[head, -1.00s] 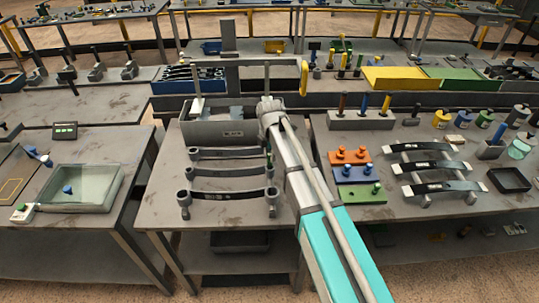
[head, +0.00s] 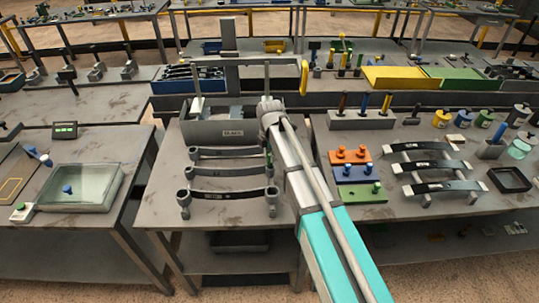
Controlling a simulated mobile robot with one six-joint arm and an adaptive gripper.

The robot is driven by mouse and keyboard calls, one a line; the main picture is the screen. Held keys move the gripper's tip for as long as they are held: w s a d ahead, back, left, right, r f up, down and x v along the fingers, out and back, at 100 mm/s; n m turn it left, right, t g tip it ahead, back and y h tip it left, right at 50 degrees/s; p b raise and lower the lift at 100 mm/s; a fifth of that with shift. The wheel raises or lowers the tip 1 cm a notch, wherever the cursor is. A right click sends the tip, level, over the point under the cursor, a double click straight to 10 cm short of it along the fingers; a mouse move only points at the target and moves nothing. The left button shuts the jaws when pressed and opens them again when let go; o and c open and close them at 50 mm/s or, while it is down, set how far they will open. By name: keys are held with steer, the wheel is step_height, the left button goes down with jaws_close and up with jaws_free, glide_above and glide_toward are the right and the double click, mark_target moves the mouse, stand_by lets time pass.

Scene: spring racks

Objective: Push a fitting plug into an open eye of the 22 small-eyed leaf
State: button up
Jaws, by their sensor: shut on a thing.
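My gripper (head: 267,143) is above the right end of the dark leaves on the middle table, mostly hidden by my own arm. Several dark curved leaves lie one in front of another: back (head: 222,153), middle (head: 228,171), front (head: 230,196). Their eyes are at the ends; no size marking is readable. Orange (head: 351,157), blue (head: 350,174) and green (head: 352,197) plug blocks stand to the right, with plugs upright in them.
A grey bin labelled BLACK (head: 232,134) stands behind the leaves. More labelled leaves (head: 430,165) rest on a rack at right, near a dark tray (head: 510,180). A glass-topped box (head: 80,190) is on the left table. The front of the middle table is clear.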

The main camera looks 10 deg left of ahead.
steer(key=shift+f+b, duration=1.15)
steer(key=shift+f, duration=0.05)
stand_by(0.5)
steer(key=o, duration=1)
steer(key=shift+c, duration=0.2)
steer(key=o, duration=0.3)
steer(key=shift+r, duration=0.1)
steer(key=shift+r+p, duration=3.45)
steer(key=shift+p, duration=0.1)
